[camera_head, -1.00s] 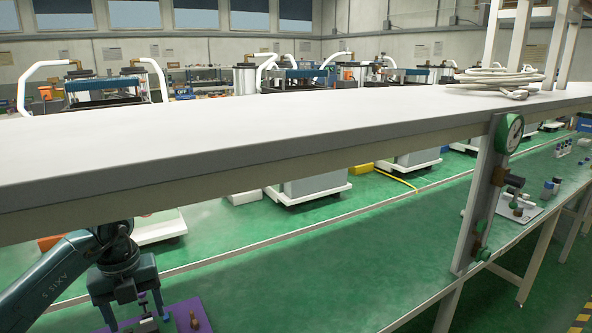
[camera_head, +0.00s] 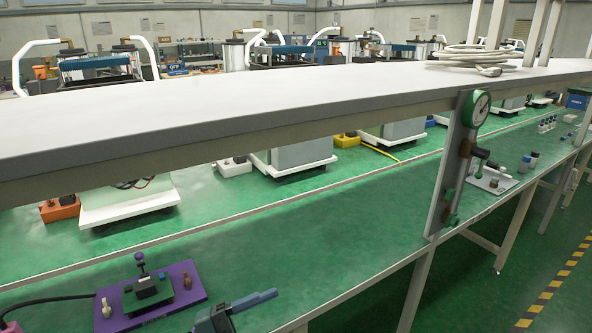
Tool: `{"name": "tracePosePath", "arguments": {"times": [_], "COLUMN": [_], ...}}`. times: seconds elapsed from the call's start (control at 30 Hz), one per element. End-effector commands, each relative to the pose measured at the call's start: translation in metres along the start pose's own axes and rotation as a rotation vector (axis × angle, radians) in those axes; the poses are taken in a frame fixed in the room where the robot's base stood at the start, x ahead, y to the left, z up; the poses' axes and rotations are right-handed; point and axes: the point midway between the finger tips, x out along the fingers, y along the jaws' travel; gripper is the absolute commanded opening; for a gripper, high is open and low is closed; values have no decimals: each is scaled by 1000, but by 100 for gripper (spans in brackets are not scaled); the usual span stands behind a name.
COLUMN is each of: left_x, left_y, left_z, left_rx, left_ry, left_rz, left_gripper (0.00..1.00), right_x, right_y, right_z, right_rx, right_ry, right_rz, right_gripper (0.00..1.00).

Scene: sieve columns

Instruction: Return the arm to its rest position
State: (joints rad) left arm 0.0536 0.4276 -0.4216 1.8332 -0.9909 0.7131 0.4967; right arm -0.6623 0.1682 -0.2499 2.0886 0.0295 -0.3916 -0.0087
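Neither of my grippers can be made out in the head view, and no arm link is clearly seen. The purple plate (camera_head: 186,270) lies at the lower left of the green bench top (camera_head: 340,245), in full sight. On it stands a small dark device with a round knob (camera_head: 145,285). A pale peg-like piece (camera_head: 106,308) and a brown one (camera_head: 187,282) stand at its sides. A blue-grey item with a bar (camera_head: 252,300) is cut off by the bottom edge; I cannot tell what it is.
A white shelf (camera_head: 230,105) crosses above the bench. A post with a round green-rimmed dial (camera_head: 480,107) stands on the right. A coil of pale cable (camera_head: 480,55) lies on the shelf. A black cable runs left from the purple plate. The middle of the bench is clear.

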Motion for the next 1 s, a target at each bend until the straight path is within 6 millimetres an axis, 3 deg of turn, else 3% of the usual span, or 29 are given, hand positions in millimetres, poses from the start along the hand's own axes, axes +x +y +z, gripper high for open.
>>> {"name": "tracePosePath", "arguments": {"times": [0.1,0.17,0.3,0.43,0.5,0.63,1.0], "left_x": [-29,-53,-115,-151,-161,-170,-171], "left_y": [-2,11,76,133,153,172,174], "left_z": [17,32,48,38,30,22,21], "left_rx": [-260,-400,-739,-965,-1044,-1117,-1125], "left_ry": [-260,-424,-803,-1022,-1088,-1144,-1150], "left_rz": [-317,-426,-538,-522,-504,-480,-476], "left_gripper": [67,67,67,67,67,67,67], "right_x": [-3,-4,-8,-9,-9,-9,-9], "right_y": [0,0,2,4,4,5,6], "right_z": [-2,-1,0,3,5,7,5], "right_rx": [4,4,3,3,3,3,3], "right_ry": [-13,-20,-33,-45,-51,-56,-52], "right_rz": [4,6,11,15,17,20,21], "right_gripper": [36,36,36,36,36,36,36]}}
